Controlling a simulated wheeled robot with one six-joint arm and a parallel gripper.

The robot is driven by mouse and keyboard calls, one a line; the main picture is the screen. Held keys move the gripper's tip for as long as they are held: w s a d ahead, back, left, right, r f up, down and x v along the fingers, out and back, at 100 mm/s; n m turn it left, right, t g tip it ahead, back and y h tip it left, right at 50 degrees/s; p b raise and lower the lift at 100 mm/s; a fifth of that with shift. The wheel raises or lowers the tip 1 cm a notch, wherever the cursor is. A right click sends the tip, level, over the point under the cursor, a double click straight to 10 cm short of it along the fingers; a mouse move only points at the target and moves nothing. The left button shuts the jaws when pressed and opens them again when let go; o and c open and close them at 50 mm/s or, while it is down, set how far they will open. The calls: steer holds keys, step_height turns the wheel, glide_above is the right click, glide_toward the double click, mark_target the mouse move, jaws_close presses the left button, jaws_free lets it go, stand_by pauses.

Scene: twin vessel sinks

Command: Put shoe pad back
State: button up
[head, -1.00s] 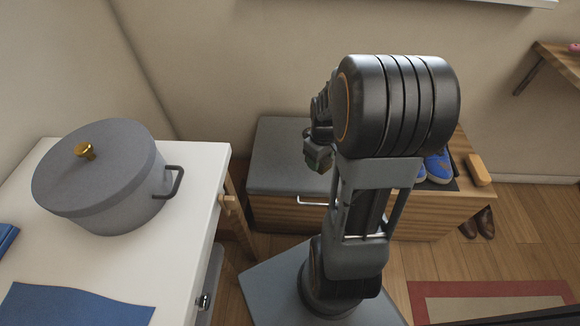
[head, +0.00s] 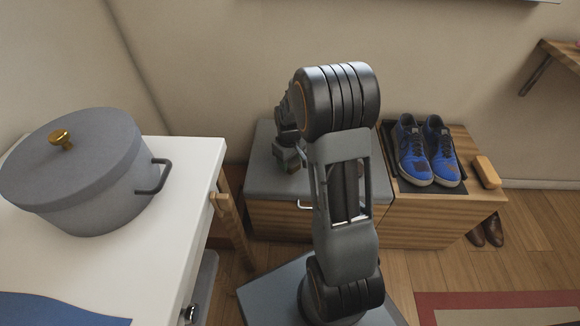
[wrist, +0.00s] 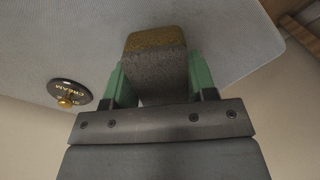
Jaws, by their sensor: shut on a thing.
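My gripper (wrist: 163,85) has green fingers and is shut on a small block, which I take to be the shoe pad (wrist: 155,68). The block is dark grey on the side facing the wrist camera and golden brown at its far edge. In the head view my gripper (head: 290,160) is over the grey cushion (head: 262,180) of the low bench, and the pad is too small to make out there. I cannot tell whether the pad touches the cushion. A black shoe cream tin (wrist: 70,93) with a gold knob lies on the cushion beside the gripper.
Blue shoes (head: 427,150) stand on a dark mat (head: 388,143) on the bench's wooden right part. An orange-brown block (head: 486,172) lies right of them. Brown shoes (head: 490,228) are on the floor. A white counter with a grey pot (head: 85,175) stands at the left.

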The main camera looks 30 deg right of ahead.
steer(key=shift+f, duration=1.2)
steer(key=shift+f+b, duration=0.1)
steer(key=shift+b, duration=0.2)
steer(key=shift+f, duration=0.15)
steer(key=o, duration=0.8)
